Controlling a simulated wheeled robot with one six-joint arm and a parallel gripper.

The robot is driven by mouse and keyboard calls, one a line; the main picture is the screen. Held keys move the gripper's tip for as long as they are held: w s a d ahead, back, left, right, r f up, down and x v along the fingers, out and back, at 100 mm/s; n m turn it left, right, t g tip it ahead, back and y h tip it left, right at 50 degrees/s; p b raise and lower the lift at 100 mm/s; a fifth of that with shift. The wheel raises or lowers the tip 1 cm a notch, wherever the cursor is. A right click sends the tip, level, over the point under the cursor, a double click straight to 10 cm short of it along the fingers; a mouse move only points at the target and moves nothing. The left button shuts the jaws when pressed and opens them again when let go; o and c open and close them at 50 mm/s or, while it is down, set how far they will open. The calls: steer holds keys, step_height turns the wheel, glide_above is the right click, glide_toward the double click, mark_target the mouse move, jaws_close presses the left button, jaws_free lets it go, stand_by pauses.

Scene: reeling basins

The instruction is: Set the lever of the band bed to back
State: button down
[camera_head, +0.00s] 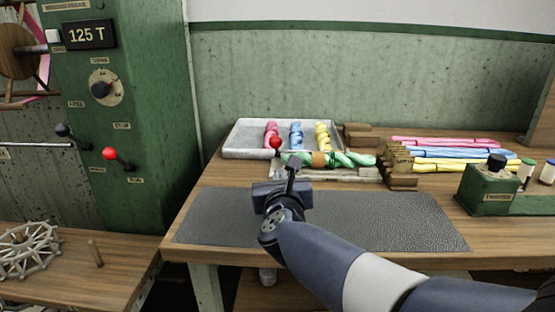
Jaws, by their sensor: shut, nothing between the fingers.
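The band bed (345,174) is a low pale metal bed on the wooden table. A green twisted skein with a brown band (319,160) lies in it. A lever with a red ball knob (276,142) stands at the bed's left end, its knob up; I cannot tell its exact setting. My gripper (293,163) is shut and empty. It is just right of and below the red knob in the picture, in front of the bed's left end. I cannot tell whether it touches the lever. My gripper and wrist hide part of that end.
A grey tray (243,139) with pink, blue and yellow skeins is behind. A wooden rack (397,165) and coloured bundles (455,153) are right, near a green twister box (487,190). A dark mat (400,220) lies in front. A green cabinet (150,60) with levers stands left.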

mark_target(277, 147)
steer(key=w, duration=0.3)
steer(key=shift+w+a+f, duration=0.1)
steer(key=shift+w+f, duration=0.05)
steer(key=shift+f, duration=0.1)
steer(key=shift+w+a+r+p, duration=0.15)
steer(key=shift+w+r+p, duration=0.35)
steer(key=shift+w+r, duration=0.5)
steer(key=shift+w+a+r, duration=0.1)
steer(key=shift+w+r, duration=0.25)
steer(key=shift+r, duration=0.05)
steer(key=shift+r+p, duration=0.2)
steer(key=shift+p, duration=0.35)
